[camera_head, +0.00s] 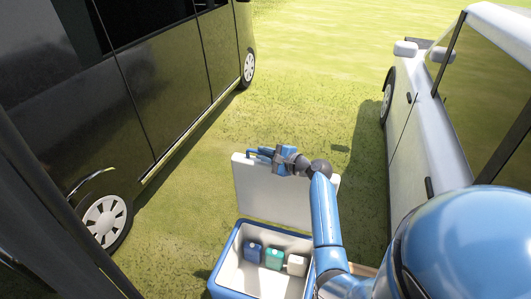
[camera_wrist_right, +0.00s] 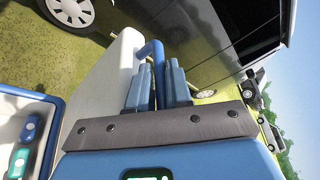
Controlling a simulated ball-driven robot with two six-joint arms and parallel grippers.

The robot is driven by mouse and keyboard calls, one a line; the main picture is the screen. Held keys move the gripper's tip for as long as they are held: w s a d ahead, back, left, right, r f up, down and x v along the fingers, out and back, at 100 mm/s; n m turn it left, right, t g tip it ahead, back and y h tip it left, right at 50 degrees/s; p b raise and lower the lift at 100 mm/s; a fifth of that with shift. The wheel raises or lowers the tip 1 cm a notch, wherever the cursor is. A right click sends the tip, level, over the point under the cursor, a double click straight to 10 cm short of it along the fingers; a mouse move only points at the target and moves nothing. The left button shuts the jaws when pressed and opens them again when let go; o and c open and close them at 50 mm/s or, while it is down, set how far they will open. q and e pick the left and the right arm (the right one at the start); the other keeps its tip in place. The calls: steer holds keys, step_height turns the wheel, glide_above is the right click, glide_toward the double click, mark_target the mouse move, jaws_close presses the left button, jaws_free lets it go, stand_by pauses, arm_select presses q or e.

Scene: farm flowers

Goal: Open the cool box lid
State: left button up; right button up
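The cool box (camera_head: 233,252) is blue with a white inside and stands on the grass at the bottom middle of the head view. Its white lid (camera_head: 272,195) is raised and stands roughly upright at the far side, so the box is open. My right gripper (camera_head: 264,154) is at the lid's top edge. In the wrist view the lid (camera_wrist_right: 102,78) is left of the fingers. The lid's blue handle (camera_wrist_right: 151,49) runs between the two fingers (camera_wrist_right: 158,82), which look closed on it. My left gripper is not in view.
A blue (camera_head: 252,250), a green (camera_head: 275,258) and a white item (camera_head: 297,265) lie in the box. A dark van (camera_head: 165,95) stands on the left and a white vehicle (camera_head: 425,130) on the right. Open grass (camera_head: 310,100) lies between them.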

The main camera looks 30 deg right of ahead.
steer(key=shift+o, duration=0.4)
steer(key=shift+s+d+r, duration=0.1)
steer(key=shift+s+d, duration=0.1)
steer(key=shift+s, duration=0.25)
steer(key=b+v, duration=0.1)
steer(key=v, duration=0.9)
steer(key=shift+b, duration=0.4)
steer(key=shift+w, duration=0.1)
